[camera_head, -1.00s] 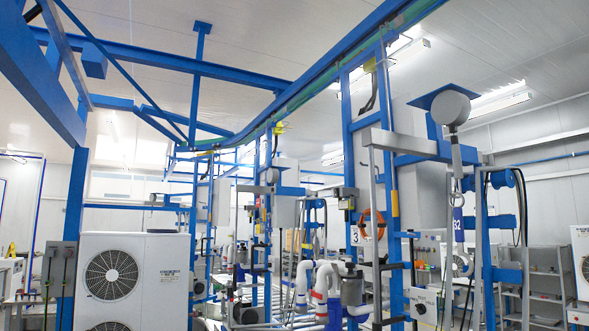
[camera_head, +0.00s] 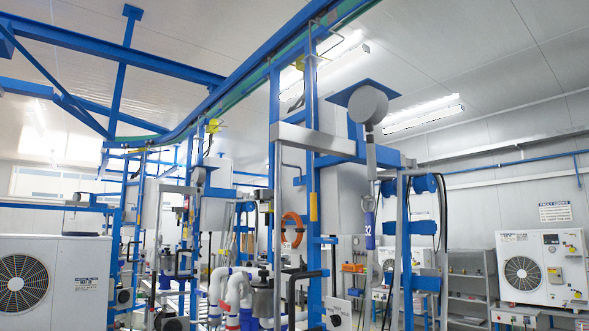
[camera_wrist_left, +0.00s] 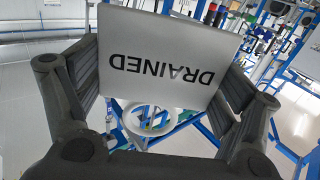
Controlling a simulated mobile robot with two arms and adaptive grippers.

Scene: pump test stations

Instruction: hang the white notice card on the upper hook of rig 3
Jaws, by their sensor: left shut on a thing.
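The white notice card (camera_wrist_left: 190,40) is in the left wrist view, with the word DRAINED upside down on it. My left gripper (camera_wrist_left: 165,70) is shut on it, one dark finger at each side. Neither gripper nor the card shows in the head view. In the head view, a blue rig frame (camera_head: 312,180) stands right of centre, with an orange ring (camera_head: 293,229) hanging on it. I cannot read a rig number on it, and I cannot make out the upper hook for certain.
A white fan unit (camera_head: 40,280) stands at the left, another (camera_head: 543,268) at the right. Grey shelves (camera_head: 470,285) stand behind. White pipes (camera_head: 235,290) run low in the middle.

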